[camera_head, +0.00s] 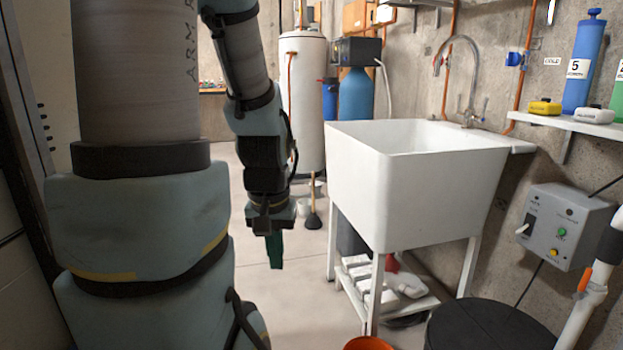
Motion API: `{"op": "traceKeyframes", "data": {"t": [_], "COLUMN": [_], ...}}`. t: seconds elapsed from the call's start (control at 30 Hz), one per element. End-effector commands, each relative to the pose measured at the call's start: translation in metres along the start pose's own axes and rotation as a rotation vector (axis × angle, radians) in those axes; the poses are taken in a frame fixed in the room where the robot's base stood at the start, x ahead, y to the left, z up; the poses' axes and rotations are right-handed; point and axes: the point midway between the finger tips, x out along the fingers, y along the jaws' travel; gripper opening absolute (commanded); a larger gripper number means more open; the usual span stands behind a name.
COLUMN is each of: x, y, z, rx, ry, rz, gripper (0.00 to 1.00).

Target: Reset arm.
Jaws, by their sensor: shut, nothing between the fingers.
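My arm fills the left side of the head view. Its forearm hangs down near the middle and ends in my gripper (275,250). The gripper points straight down above the concrete floor, left of the white sink. Its greenish fingers are together and hold nothing. The fingers appear apart from everything around them.
A white utility sink (440,195) on legs stands at the right. A grey control box (562,228) hangs on the wall. A black round lid (488,328) and an orange bucket rim (368,344) are in front. A white tank (303,100) stands behind. Floor (300,290) is clear below the gripper.

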Motion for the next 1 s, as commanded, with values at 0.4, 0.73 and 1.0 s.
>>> {"op": "traceKeyframes", "data": {"t": [0.4,0.73,1.0], "x": [-0.146,-0.19,-0.188], "y": [0.001,0.001,0.001], "z": [-0.021,-0.027,-0.026], "rx": [0.001,0.001,0.001], "ry": [0.0,0.0,0.001], "rz": [0.0,0.0,0.0], "gripper": [0.0,0.0,0.0]}}
